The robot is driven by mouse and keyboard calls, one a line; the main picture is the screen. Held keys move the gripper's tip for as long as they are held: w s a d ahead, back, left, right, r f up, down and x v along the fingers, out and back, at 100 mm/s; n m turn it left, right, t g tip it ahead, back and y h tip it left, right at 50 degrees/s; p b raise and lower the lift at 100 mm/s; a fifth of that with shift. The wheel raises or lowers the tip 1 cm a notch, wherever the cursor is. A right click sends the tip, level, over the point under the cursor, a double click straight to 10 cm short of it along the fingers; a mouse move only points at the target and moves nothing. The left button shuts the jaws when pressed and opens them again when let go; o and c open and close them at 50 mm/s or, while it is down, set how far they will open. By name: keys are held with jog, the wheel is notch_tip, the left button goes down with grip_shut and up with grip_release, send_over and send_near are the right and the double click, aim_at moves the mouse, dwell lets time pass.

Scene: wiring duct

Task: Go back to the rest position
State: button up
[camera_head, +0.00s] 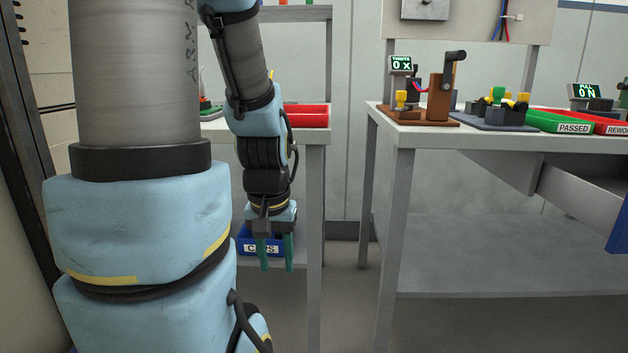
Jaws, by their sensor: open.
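My gripper (276,255) hangs pointing down at the end of my light-blue and grey arm, left of the picture's middle. Its two green fingers are apart with nothing between them. A blue bin (246,246) with a label, partly hidden, shows behind the gripper on the lower shelf of the left table. My arm's large near links cover much of the left side of the view.
The right table (480,139) carries a brown fixture with a lever (439,92), a green tray (560,121) labelled PASSED and a red tray (612,126). A red bin (306,115) sits on the left table (314,138). A floor gap (348,285) separates the tables.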

notch_tip(320, 180, up, 29)
jog(key=p, duration=2.8)
jog(key=shift+w+d+r, duration=0.15)
